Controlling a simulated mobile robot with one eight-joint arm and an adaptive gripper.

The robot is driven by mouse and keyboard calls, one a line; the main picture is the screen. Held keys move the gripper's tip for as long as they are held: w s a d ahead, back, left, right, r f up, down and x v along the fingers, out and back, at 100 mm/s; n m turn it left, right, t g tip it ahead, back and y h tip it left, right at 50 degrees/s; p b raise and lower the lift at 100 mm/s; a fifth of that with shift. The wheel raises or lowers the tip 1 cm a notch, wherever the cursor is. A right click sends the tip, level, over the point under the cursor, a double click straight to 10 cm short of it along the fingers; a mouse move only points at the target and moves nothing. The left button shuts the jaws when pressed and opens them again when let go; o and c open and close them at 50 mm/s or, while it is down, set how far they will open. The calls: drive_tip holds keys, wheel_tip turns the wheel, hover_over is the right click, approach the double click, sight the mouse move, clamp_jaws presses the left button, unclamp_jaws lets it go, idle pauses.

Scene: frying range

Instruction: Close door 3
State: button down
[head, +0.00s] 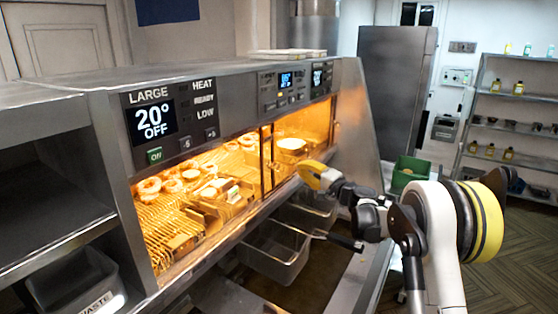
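The frying range (350,85) has a sloped front panel with a large display (153,122) reading "20° OFF" and smaller displays further right. Below the panel are lit, glazed-looking compartments. The left one (190,195) holds rings and other food on wire racks. The right one (300,125) glows orange, with an upright divider (266,160) on its left. No door number is readable, so I cannot tell which part is door 3. My gripper (304,171), with a yellow part, is at the lower edge of the right compartment. Its fingers are too small to read, and contact is unclear.
Metal fryer baskets (275,252) sit below the compartments, one with a black handle (345,242). A green crate (410,172) stands behind my arm. A grey waste bin (75,285) is at lower left. Shelving (510,100) stands at right, with open floor (510,245) before it.

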sight(275, 161)
drive_tip(key=p+x, duration=0.1)
drive_tip(key=x, duration=0.8)
drive_tip(key=shift+w+a, duration=0.1)
drive_tip(key=shift+w, duration=0.15)
drive_tip(key=shift+s+a+f, duration=0.15)
drive_tip(key=shift+s+a, duration=0.85)
drive_tip(key=shift+a, duration=0.05)
drive_tip(key=shift+s+a, duration=0.15)
drive_tip(key=shift+s, duration=0.2)
drive_tip(key=shift+f, duration=0.15)
drive_tip(key=shift+s+a, duration=0.1)
